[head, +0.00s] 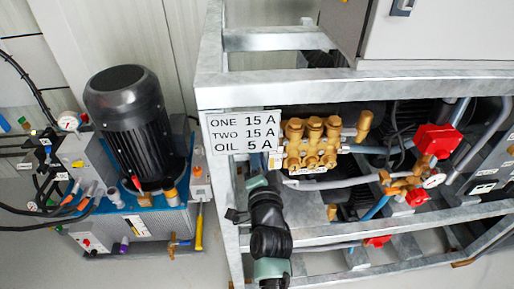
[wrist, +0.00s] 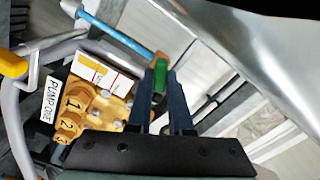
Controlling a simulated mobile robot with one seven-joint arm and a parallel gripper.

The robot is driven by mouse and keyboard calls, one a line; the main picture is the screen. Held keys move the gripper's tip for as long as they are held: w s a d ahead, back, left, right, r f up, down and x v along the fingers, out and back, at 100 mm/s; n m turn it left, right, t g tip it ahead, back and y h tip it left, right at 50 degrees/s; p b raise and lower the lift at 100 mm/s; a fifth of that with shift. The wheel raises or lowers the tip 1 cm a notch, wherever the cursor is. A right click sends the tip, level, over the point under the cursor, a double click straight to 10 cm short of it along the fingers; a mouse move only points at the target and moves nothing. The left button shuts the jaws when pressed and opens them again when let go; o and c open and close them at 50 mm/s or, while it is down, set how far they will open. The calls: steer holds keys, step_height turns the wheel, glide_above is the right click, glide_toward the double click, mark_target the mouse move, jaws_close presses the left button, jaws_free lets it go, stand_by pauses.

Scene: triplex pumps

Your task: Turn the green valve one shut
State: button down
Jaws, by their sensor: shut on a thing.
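The green valve (wrist: 159,78) shows in the wrist view as a small green handle at the end of a blue pipe (wrist: 118,36), by a brass fitting. My gripper (wrist: 165,80) has its two dark fingers around the green handle and is shut on it. Part of the handle is hidden by the fingers. A brass pump block (wrist: 97,105) with a "PUMP ONE" label (wrist: 50,98) is just left of the fingers. In the head view my gripper (head: 256,184) is at the frame's left side, below the brass pump (head: 312,143); the green valve cannot be made out there.
A galvanised frame (head: 330,90) surrounds the pumps, with bars close to my arm. A sign (head: 244,132) hangs at its left corner. Red valve parts (head: 437,140) and pipes fill the right. A black motor unit (head: 125,110) stands at left. A yellow handle (wrist: 12,63) is at the wrist view's left edge.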

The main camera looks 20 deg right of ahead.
steer(key=m+p, duration=0.1)
steer(key=m, duration=0.4)
steer(key=shift+f+m, duration=0.15)
steer(key=shift+m, duration=0.15)
stand_by(0.4)
steer(key=c, duration=0.8)
jaws_free()
steer(key=shift+s, duration=0.1)
steer(key=p+v, duration=0.2)
steer(key=v, duration=1)
steer(key=shift+s+a, duration=0.15)
steer(key=shift+s, duration=0.25)
